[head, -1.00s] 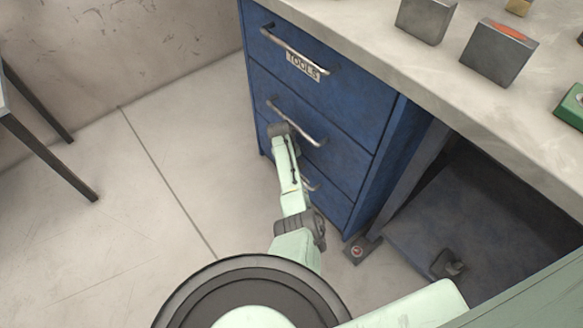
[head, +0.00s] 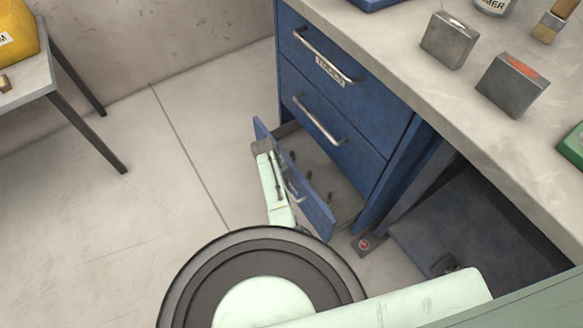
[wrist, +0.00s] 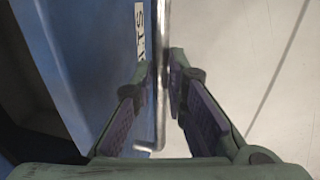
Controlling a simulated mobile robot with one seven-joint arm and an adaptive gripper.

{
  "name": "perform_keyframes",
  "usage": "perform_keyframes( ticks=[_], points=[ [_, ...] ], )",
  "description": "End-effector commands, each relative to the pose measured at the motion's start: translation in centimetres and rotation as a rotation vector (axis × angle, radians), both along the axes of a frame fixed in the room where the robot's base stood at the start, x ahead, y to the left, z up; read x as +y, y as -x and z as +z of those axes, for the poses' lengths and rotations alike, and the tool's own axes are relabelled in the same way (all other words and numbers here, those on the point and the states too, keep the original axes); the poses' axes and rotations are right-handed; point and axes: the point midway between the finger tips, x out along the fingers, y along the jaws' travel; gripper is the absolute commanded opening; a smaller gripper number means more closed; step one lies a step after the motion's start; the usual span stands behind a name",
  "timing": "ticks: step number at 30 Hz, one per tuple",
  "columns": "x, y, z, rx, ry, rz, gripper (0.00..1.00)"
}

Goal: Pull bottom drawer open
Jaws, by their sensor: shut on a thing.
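The bottom drawer (head: 318,212) of the blue cabinet stands pulled out in the head view, with its inside showing and several small dark pieces in it. Its metal handle (head: 293,190) is on the front face, partly behind my arm. In the wrist view, the handle (wrist: 160,125) runs as an upright bar beside the blue drawer front (wrist: 95,60), which carries a partly visible white label. My gripper (wrist: 166,75) has one finger on each side of the bar and is shut on it. In the head view my arm hides the gripper's fingertips.
The middle drawer (head: 330,118) and top drawer (head: 345,80) are shut above. The worktop (head: 420,90) holds grey blocks and other items. A small table (head: 28,82) stands at the left. The floor (head: 180,170) between is clear. An open bay (head: 470,215) lies right of the drawers.

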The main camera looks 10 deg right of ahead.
Motion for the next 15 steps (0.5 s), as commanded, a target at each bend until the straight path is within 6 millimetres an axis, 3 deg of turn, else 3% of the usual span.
perform_keyframes(
  ticks=[15],
  points=[
    [9.5,3.6,0.1,0.005,-0.001,0.003,0.0]
  ],
)
